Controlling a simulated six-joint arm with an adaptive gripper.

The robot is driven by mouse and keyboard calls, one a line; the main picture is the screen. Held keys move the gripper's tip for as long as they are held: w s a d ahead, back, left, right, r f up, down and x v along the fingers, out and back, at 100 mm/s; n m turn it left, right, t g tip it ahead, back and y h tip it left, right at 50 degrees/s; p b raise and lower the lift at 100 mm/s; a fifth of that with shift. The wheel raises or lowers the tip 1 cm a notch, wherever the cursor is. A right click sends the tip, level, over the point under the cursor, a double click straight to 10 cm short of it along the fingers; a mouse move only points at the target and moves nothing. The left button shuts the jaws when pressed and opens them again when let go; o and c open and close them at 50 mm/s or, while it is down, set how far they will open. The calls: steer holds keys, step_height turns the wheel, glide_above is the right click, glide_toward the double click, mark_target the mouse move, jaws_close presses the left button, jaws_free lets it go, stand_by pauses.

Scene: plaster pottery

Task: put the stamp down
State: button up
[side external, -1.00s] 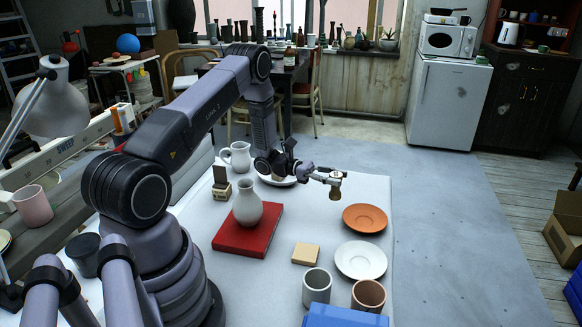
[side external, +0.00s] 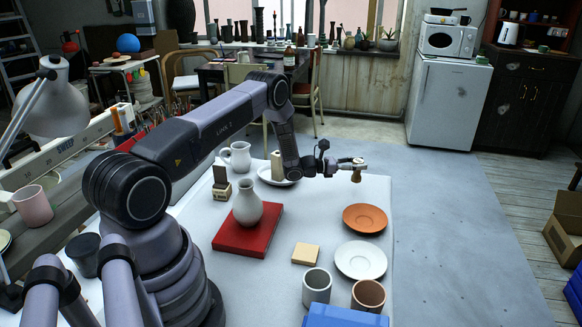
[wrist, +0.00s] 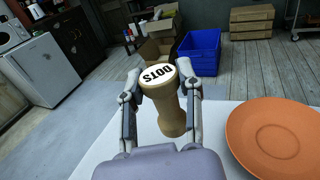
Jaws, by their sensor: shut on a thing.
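My gripper (side external: 356,163) is shut on the stamp (wrist: 168,108), which has a brown handle and a round white face reading "DOTS". The stamp also shows in the side view (side external: 356,175), held above the far right part of the white table (side external: 330,215), beyond the orange saucer (side external: 365,218). In the wrist view the stamp sits between both fingers, and the orange saucer (wrist: 275,135) lies to its right. The gripper hides part of the stamp.
A white saucer (side external: 361,260), a grey cup (side external: 317,286) and a brown cup (side external: 368,296) stand nearer. A white vase (side external: 247,203) stands on a red block (side external: 235,238). A small tan block (side external: 305,254) lies mid-table. The table left of the orange saucer is clear.

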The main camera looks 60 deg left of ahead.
steer(key=w+f, duration=0.2)
steer(key=f, duration=0.1)
steer(key=shift+w+a, duration=0.2)
steer(key=shift+a, duration=0.1)
steer(key=shift+w+a+f, duration=0.1)
steer(key=shift+w+f, duration=0.05)
steer(key=shift+f, duration=0.7)
steer(key=shift+w+f, duration=0.1)
steer(key=shift+f, duration=0.75)
steer(key=shift+f, duration=0.2)
steer(key=o, duration=1)
